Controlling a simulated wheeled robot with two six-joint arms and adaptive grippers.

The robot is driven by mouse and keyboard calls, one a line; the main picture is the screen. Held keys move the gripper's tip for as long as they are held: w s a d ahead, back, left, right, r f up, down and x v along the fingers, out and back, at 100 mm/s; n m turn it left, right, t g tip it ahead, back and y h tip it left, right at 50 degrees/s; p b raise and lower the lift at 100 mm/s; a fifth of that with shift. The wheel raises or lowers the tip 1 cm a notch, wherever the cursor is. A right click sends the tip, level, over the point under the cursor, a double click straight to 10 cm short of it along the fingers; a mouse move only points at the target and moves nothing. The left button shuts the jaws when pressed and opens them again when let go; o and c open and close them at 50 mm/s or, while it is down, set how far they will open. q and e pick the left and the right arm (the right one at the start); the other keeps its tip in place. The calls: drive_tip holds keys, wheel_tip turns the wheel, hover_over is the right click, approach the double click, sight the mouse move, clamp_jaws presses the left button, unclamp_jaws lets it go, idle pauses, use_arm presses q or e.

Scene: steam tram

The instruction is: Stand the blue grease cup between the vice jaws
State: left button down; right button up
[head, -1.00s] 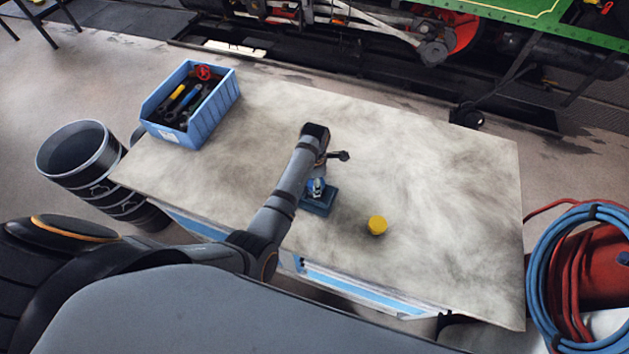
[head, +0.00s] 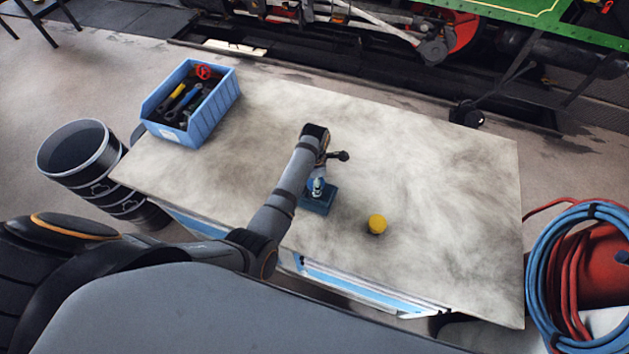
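The blue vice (head: 318,203) stands on the worktable, mostly below and behind my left arm. A small pale blue and white shape (head: 318,185) shows just above the vice; I cannot tell whether it is the blue grease cup, part of the vice or my gripper. My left arm comes in from the left and its wrist hangs over the vice. My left gripper (head: 319,172) is largely hidden by the wrist, so its fingers and anything in them cannot be made out. The vice jaws are hidden too. My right gripper is out of view.
A yellow-topped cup (head: 377,224) stands right of the vice. A blue bin (head: 207,122) with tools sits at the table's back left corner. The worktable (head: 440,190) is clear at right. A dark drum (head: 80,150) and coiled hoses (head: 545,270) flank it.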

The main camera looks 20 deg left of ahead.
use_arm(q)
drive_tip(key=shift+c, duration=2.2)
unclamp_jaws()
drive_tip(key=shift+o, duration=0.8)
drive_tip(key=shift+r, duration=3.5)
